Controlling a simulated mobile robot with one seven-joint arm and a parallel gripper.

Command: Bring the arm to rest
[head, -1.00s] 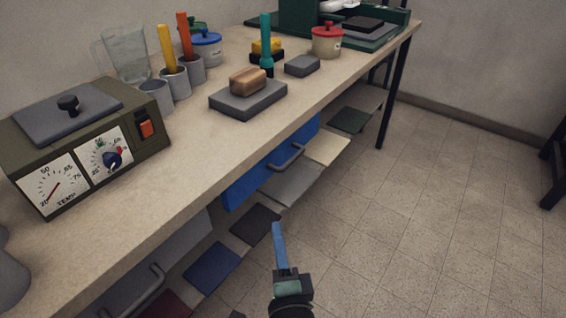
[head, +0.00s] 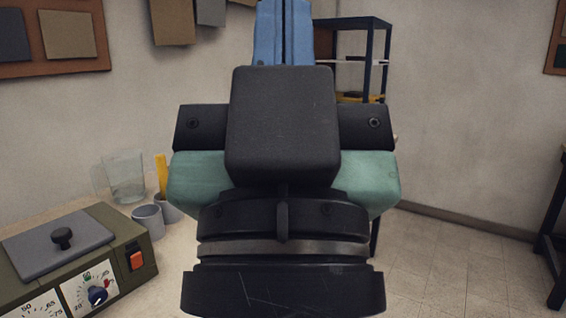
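My gripper (head: 285,28) fills the middle of the head view, raised close to the camera. Its two blue fingers point up and lie side by side with only a thin dark line between them. It looks shut, with nothing seen in it. The finger ends reach the top edge of the picture. The gripper's dark body and green sides hide much of the workbench behind it.
At the lower left, the workbench holds an olive device with dials (head: 85,270), a glass jug (head: 124,178) and grey cups (head: 149,221). A dark shelf rack (head: 375,60) stands behind. Floor (head: 450,260) at the right is clear.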

